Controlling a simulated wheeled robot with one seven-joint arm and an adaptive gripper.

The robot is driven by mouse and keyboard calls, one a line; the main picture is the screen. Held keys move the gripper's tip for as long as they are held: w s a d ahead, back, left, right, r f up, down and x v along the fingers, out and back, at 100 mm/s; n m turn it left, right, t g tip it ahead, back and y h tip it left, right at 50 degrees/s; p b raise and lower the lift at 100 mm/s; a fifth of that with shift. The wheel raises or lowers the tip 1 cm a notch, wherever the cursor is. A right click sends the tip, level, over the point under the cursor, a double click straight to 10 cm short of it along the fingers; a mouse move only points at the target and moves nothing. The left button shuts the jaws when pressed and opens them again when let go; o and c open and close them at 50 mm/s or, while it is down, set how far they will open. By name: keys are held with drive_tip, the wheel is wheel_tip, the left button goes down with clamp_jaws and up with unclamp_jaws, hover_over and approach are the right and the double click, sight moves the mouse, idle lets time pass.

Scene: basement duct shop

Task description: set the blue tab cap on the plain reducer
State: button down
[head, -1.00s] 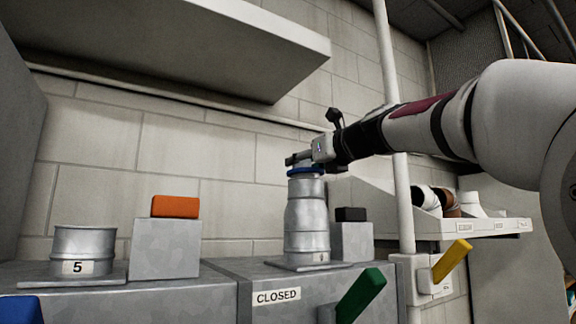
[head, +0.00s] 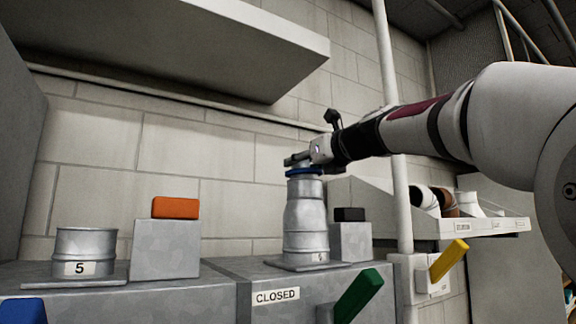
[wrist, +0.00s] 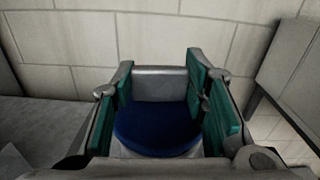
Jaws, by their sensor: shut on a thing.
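The blue tab cap (head: 305,171) is at the top of a tall grey metal reducer (head: 306,220), which stands upright on a flat plate. My gripper (head: 298,160) is shut on the cap from above and to the right. In the wrist view the round blue cap (wrist: 155,132) shows between the green finger pads of my gripper (wrist: 160,85). The cap looks about level and in line with the reducer's mouth. I cannot tell whether it is fully seated or just above the rim.
Left are a short ring marked 5 (head: 85,243) and an orange block (head: 175,208) on a grey box (head: 165,248). A black block (head: 349,214) on another box (head: 351,241) stands close right of the reducer. Green (head: 358,295) and yellow (head: 450,259) handles and a pole (head: 401,200) are nearby.

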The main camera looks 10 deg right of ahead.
drive_tip(key=shift+f, duration=0.45)
idle(0.7)
drive_tip(key=c, duration=1.2)
unclamp_jaws()
drive_tip(key=p+v, duration=0.2)
drive_tip(key=v, duration=0.9)
drive_tip(key=shift+s, duration=0.1)
